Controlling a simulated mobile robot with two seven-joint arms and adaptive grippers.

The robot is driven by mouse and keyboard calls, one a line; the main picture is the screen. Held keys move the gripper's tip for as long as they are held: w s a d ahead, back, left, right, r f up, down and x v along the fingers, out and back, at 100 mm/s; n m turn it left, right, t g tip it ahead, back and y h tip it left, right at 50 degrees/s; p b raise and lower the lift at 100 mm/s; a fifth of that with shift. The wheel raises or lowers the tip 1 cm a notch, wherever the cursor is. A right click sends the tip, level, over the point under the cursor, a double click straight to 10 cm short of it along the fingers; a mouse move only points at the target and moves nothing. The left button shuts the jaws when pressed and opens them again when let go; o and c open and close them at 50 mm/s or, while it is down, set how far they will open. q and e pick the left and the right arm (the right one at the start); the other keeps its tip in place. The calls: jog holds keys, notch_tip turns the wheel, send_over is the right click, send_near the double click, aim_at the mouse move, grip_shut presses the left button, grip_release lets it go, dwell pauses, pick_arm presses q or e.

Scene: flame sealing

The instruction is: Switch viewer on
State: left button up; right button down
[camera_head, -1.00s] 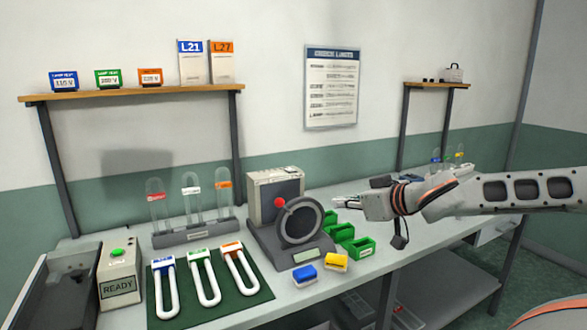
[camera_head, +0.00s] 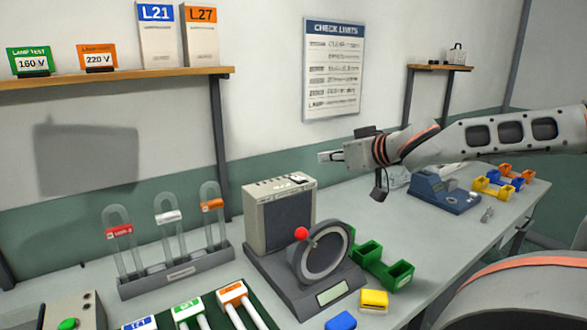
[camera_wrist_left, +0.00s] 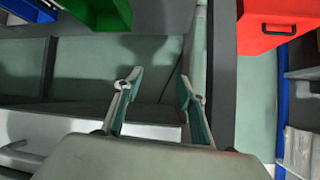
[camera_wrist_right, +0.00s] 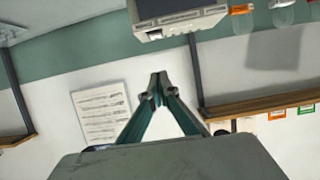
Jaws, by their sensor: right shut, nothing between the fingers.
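The viewer has a grey box (camera_head: 279,222) with a dark front panel. It stands on a dark base (camera_head: 305,300) with a round ring (camera_head: 325,252), a red ball knob (camera_head: 302,234) and a small display (camera_head: 332,292). My left gripper (camera_wrist_left: 157,84) is open and empty.
A tube rack (camera_head: 175,278) stands left of the viewer. Green holders (camera_head: 370,252), a yellow block (camera_head: 374,300) and a blue block (camera_head: 341,321) lie to its right. A blue device (camera_head: 440,190) stands farther right. A shelf (camera_head: 110,80) hangs above left. A red bin (camera_wrist_left: 275,30) is near my left gripper.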

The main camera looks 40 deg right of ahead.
jog(key=p, duration=0.2)
send_over(298, 178)
jog(key=s, duration=0.3)
notch_tip(298, 178, down, 4)
jog(key=shift+s+a+r, duration=0.1)
jog(key=shift+a+r, duration=0.05)
jog(key=shift+r, duration=0.1)
jog(key=shift+f, duration=0.3)
pick_arm(q)
notch_tip(298, 178, up, 2)
jog(key=shift+s+r, duration=0.1)
jog(key=shift+s, duration=0.05)
pick_arm(e)
jog(key=f, duration=0.3)
jog(key=shift+s+f, duration=0.2)
jog(key=shift+f, duration=0.1)
